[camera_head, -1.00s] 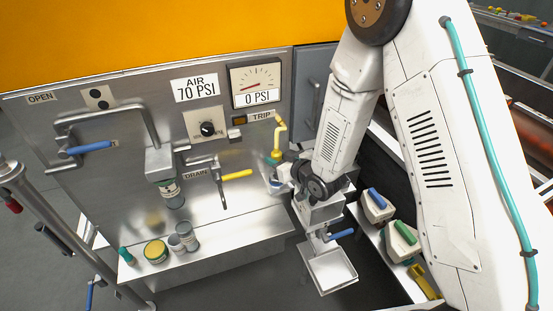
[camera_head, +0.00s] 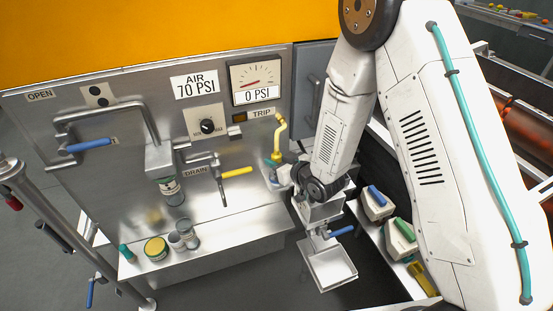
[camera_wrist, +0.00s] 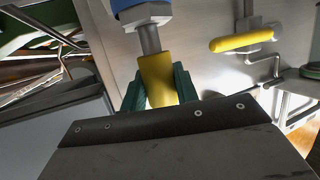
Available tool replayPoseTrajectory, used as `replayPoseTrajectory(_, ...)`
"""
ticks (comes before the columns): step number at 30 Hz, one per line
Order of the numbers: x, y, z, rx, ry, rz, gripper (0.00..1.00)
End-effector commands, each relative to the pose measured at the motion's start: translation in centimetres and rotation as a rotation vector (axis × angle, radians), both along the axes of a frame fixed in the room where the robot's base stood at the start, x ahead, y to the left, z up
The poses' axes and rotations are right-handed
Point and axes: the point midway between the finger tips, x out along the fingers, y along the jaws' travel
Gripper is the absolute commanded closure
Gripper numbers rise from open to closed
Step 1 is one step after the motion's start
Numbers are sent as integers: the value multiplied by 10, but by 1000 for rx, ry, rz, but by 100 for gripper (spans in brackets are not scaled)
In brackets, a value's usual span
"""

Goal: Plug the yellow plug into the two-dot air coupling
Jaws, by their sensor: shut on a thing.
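The yellow plug (camera_wrist: 158,80) stands between the green fingers of my gripper (camera_wrist: 158,88) in the wrist view, and they are shut on it. Its grey metal shank (camera_wrist: 149,40) reaches up to a metal nut and blue collar (camera_wrist: 140,12) at the top edge. I cannot tell how far the shank sits in that fitting. In the head view my gripper (camera_head: 273,170) is close to the steel panel, below a bent yellow tube (camera_head: 280,135); the plug's tip is hidden there. A plate with two black dots (camera_head: 98,96) is at the panel's upper left.
The panel carries a blue-handled lever (camera_head: 88,145), a yellow drain handle (camera_head: 237,172) and a gauge (camera_head: 255,85) reading 0 PSI. Jars (camera_head: 156,248) stand on the steel shelf (camera_head: 215,238). Blue and green-handled things (camera_head: 376,203) lie at right.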

Motion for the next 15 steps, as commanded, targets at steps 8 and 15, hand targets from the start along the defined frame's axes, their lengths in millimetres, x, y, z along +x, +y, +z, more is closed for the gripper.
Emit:
replayPoseTrajectory(8, 0, 0, -7, 1, -1, 0, 94)
replayPoseTrajectory(15, 0, 0, -13, 0, 0, 0, 94)
